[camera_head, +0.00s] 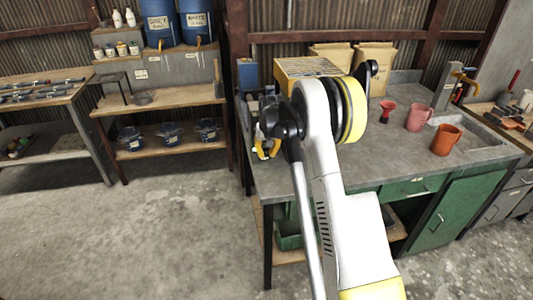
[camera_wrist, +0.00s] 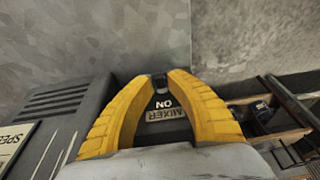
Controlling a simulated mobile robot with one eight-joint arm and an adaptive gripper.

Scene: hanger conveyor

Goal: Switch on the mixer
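In the wrist view, a dark grey machine body with vent slots (camera_wrist: 62,105) lies at the left, with part of a "SPEED" label (camera_wrist: 12,142) at the edge. A "MIXER ON" label (camera_wrist: 166,110) shows upside down between the yellow fingers of my gripper (camera_wrist: 160,82). I cannot make out a switch there. In the head view my gripper (camera_head: 267,148) is low at the workbench's left end, beside dark equipment partly hidden by my arm.
The grey workbench (camera_head: 340,172) holds a red funnel (camera_head: 387,110), a pink jug (camera_head: 418,117) and an orange jug (camera_head: 446,139). A yellowish box (camera_head: 300,68) stands behind my arm. Wooden shelves (camera_head: 160,100) stand at the left. The concrete floor (camera_head: 130,240) in front is clear.

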